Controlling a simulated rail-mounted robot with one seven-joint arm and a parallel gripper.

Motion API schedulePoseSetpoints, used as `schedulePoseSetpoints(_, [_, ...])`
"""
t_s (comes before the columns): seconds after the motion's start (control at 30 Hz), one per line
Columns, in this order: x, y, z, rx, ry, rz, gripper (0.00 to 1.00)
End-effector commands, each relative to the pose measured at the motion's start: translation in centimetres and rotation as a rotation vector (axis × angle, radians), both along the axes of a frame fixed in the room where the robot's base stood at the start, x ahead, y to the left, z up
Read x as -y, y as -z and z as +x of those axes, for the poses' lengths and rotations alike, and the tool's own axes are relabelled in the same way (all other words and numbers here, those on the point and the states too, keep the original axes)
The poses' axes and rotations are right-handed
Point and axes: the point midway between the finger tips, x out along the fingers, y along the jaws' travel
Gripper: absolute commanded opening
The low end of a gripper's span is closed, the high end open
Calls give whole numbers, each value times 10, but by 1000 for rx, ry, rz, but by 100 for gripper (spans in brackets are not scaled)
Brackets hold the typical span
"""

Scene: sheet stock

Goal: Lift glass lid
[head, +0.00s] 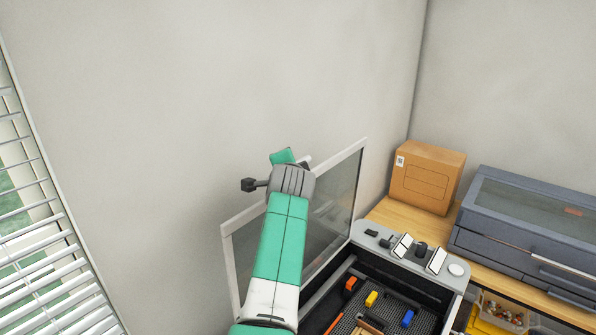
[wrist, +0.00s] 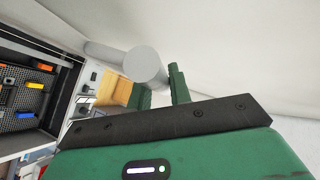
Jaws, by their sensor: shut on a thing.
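The glass lid (head: 336,200) has a pale frame and a dark clear pane. It stands raised, steeply tilted near the wall, above the open grey case (head: 455,277). My gripper (head: 285,157) is at the lid's upper edge, and my arm covers part of the pane. In the wrist view my green gripper fingers (wrist: 163,88) are beside a thick pale grey bar (wrist: 146,66), which looks like the lid's handle. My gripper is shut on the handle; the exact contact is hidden.
Inside the case are small orange, yellow and blue pieces (head: 371,299) on a dark mesh. A cardboard box (head: 427,178) and a blue-grey chest (head: 530,222) stand on the wooden counter at right. A yellow bin (head: 485,323) is at lower right. Window blinds (head: 50,240) are at left.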

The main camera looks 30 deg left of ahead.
Motion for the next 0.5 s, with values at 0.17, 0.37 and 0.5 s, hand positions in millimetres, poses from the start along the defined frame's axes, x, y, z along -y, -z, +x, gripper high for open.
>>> schedulePoseSetpoints(0.17, [5,3,2,-2,6,-3,0])
schedulePoseSetpoints(0.37, [5,3,2,-3,7,-3,34])
schedulePoseSetpoints(0.5, [4,3,1,-2,4,-2,41])
